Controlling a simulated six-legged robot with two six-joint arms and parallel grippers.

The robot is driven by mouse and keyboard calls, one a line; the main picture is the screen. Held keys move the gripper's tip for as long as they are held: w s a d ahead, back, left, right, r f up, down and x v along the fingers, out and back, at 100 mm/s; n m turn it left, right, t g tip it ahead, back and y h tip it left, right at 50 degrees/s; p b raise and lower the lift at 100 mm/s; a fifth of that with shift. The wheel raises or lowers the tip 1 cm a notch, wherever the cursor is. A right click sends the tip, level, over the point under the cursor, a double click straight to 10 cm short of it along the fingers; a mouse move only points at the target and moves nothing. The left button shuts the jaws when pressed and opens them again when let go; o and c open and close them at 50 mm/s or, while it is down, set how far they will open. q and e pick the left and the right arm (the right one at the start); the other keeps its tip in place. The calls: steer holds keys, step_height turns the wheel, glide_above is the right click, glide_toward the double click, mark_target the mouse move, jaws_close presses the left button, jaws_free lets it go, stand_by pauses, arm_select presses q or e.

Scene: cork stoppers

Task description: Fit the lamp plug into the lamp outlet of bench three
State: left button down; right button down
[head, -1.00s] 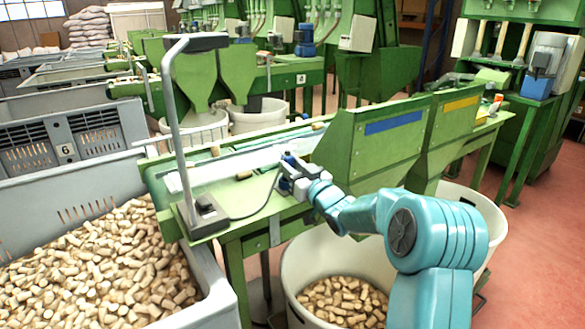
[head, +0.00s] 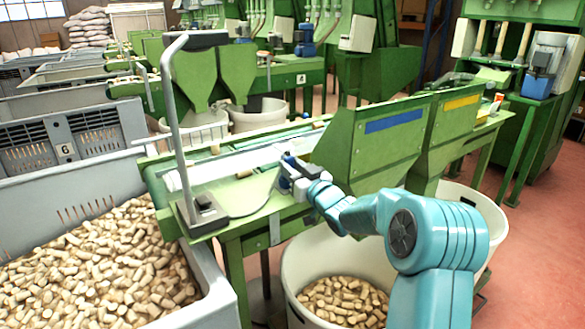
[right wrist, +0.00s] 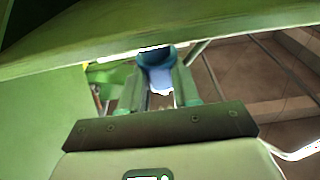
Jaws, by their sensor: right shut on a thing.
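The lamp (head: 176,125) stands on the left end of the green bench, a bent grey post with a dark head and a small dark base. A dark cable runs from its base along the bench top to my right gripper (head: 287,174). That gripper is shut on the blue lamp plug (right wrist: 157,68), at the bench's front edge beside the green hopper. In the right wrist view the plug sits between the two fingers (right wrist: 159,90), just under a green ledge. I cannot make out the lamp outlet, nor whether the plug touches it. My left gripper is not in view.
A green hopper (head: 352,165) with a blue label stands close to the right of the gripper. A white tub of corks (head: 298,262) is below. A grey crate (head: 222,300) full of corks is at the left. Red floor is free at the right.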

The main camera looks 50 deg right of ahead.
steer(key=shift+f+b, duration=0.8)
steer(key=c, duration=0.7)
jaws_free()
steer(key=shift+c, duration=0.2)
steer(key=v, duration=1.6)
steer(key=shift+s+b, duration=0.15)
steer(key=shift+b, duration=0.15)
